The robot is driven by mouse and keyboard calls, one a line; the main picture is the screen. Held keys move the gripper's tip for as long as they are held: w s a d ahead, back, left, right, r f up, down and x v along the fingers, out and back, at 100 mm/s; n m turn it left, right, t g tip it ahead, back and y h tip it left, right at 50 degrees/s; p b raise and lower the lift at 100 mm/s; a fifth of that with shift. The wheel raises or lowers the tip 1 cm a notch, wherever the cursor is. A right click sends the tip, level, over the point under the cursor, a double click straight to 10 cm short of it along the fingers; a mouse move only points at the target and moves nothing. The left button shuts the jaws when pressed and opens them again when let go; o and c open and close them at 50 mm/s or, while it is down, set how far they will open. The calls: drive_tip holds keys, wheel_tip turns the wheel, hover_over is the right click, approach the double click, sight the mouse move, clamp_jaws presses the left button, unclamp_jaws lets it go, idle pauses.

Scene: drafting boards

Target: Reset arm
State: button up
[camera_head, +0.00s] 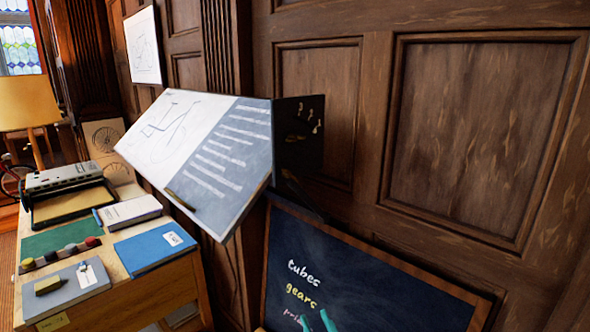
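A wooden desk (150,292) at left holds a blue book (153,250), a white book (130,212), a grey box (65,178) and a grey board (62,290). A lamp (28,103) stands behind. A panelled wall (465,140) closes off the right.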

drive_tip(key=s+a+f+m+g+h, duration=0.1)
drive_tip(key=s+f+m+h, duration=0.1)
drive_tip(key=s+f, duration=0.7)
drive_tip(key=s+a+f+m+h, duration=0.25)
drive_tip(key=s+f, duration=0.45)
drive_tip(key=s, duration=0.4)
drive_tip(key=s+a+r, duration=0.1)
drive_tip(key=s+r, duration=0.1)
drive_tip(key=s, duration=1)
drive_tip(key=s+a+r, duration=0.1)
drive_tip(key=s, duration=1.2)
drive_tip(key=shift+r+n+g, duration=0.3)
drive_tip(key=shift+r+n, duration=0.05)
